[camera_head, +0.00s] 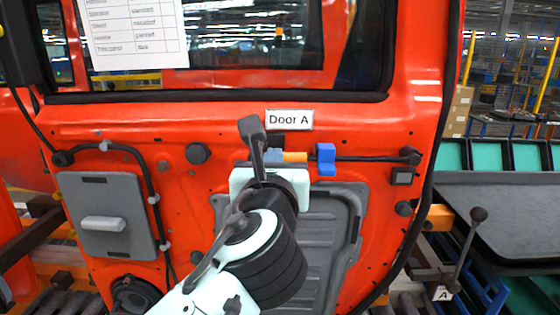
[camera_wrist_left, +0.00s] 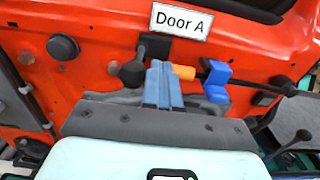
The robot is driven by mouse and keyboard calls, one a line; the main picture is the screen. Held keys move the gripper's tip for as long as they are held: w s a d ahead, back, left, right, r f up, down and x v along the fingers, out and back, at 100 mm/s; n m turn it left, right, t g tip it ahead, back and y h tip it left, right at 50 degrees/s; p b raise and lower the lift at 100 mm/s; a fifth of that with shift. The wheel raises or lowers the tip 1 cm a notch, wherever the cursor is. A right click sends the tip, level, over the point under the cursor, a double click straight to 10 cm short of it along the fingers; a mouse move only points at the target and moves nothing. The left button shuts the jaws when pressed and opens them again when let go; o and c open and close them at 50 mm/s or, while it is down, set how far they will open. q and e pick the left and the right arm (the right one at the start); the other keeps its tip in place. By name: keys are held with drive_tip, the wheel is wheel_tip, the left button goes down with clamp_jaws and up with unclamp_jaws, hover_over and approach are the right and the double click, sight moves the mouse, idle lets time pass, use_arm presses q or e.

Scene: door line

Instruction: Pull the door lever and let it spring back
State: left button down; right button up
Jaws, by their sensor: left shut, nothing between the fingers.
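The orange-red door (camera_head: 395,120) fills most of the head view, with a "Door A" label (camera_head: 289,120) on it. In the left wrist view, a black lever (camera_wrist_left: 133,73) with a rounded end and a dark mount sits below the label. My left arm largely hides it in the head view. My left gripper (camera_wrist_left: 163,82) is shut and empty, its blue fingers just right of the lever's rounded end. I cannot tell if they touch it. The left gripper also shows in the head view (camera_head: 271,156). My right gripper is out of view.
An orange piece (camera_head: 295,157) and a blue block (camera_head: 326,158) sit on the door right of the fingers, with a black rod running right. A grey panel (camera_head: 95,242) is at left.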

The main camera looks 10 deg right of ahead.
use_arm(q)
drive_tip(key=shift+w+a, duration=0.35)
drive_tip(key=shift+a, duration=0.4)
drive_tip(key=shift+w+a, duration=0.3)
drive_tip(key=shift+a, duration=0.4)
drive_tip(key=s+d, duration=0.2)
drive_tip(key=s, duration=0.9)
drive_tip(key=shift+b, duration=0.4)
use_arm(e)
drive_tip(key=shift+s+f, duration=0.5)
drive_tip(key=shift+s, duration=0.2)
use_arm(q)
drive_tip(key=shift+s, duration=0.15)
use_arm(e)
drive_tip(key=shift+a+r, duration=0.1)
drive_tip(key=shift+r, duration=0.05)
